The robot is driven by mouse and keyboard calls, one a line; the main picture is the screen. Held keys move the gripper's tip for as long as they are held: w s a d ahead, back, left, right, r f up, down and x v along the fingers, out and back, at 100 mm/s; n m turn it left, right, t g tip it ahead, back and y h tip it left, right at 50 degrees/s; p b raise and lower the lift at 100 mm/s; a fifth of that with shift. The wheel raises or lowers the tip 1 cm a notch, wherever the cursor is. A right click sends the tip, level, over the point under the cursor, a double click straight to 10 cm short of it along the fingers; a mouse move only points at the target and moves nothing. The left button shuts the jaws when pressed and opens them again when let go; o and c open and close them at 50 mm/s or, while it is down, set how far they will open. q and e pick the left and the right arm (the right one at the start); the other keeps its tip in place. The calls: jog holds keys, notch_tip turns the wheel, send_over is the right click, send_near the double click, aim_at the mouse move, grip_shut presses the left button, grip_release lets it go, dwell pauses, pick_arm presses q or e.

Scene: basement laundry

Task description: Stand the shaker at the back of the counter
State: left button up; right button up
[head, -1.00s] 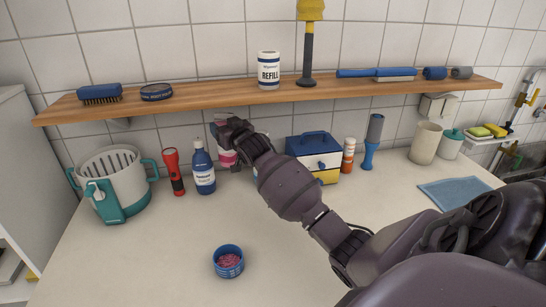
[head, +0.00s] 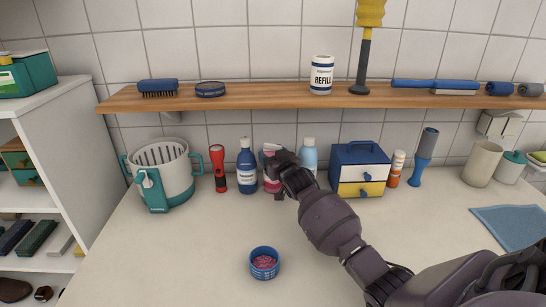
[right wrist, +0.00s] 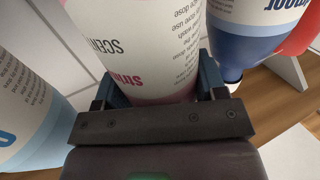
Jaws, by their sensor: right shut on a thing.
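The shaker (head: 271,186), white and pink with printed text, is at the back of the counter (head: 200,245), between a dark blue bottle (head: 247,172) and a light blue bottle (head: 309,156). My right gripper (head: 275,166) is shut around its body from the front right and hides part of it. The shaker looks upright, its base about level with the dark blue bottle's; whether it touches the counter I cannot tell. In the right wrist view the shaker (right wrist: 150,45) fills the space between the fingers (right wrist: 162,88). My left gripper is not in view.
A white-and-teal basket (head: 163,180) and red flashlight (head: 218,168) stand left. A small drawer box (head: 360,170), orange-and-white tube (head: 396,168) and blue-grey brush (head: 423,157) stand right. A blue tub (head: 264,262) sits in front. A wooden shelf (head: 240,102) runs above.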

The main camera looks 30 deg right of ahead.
jog(key=shift+f, duration=0.1)
jog(key=o, duration=1)
jog(key=shift+o, duration=0.2)
jog(key=s+a+p, duration=0.1)
jog(key=s+a, duration=0.1)
jog(key=s, duration=0.9)
jog(key=shift+s, duration=0.4)
jog(key=shift+s, duration=0.1)
